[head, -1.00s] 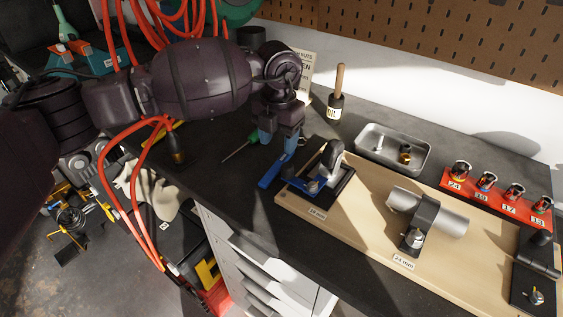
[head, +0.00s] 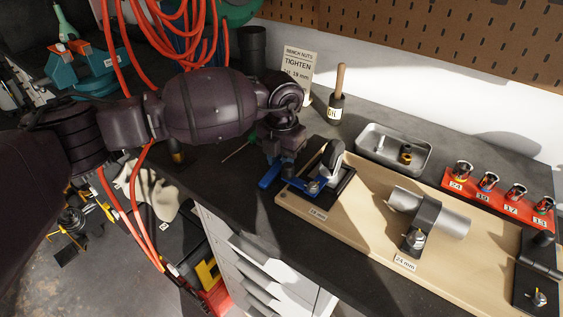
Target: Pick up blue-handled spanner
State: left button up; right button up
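The blue-handled spanner (head: 268,179) lies at the left end of the wooden board, its handle sticking out over the bench's front edge side. Its other end runs toward a bolt on the black plate (head: 322,193) with the caster wheel (head: 333,155). My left gripper (head: 285,168) is down at the spanner, pointing downward. Its fingertips are small and partly hidden, so I cannot tell whether they are closed on the spanner. My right gripper is not in view.
A screwdriver (head: 237,151) lies left of my gripper. A grey pipe in a clamp (head: 425,222), a metal tray (head: 392,150), a red socket rack (head: 497,199), an oil pot with a brush (head: 336,107) and a sign (head: 299,72) stand to the right and behind.

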pick_arm(q)
grip_shut()
jog(key=shift+r, duration=0.15)
notch_tip(320, 180, up, 10)
jog(key=shift+p, duration=0.35)
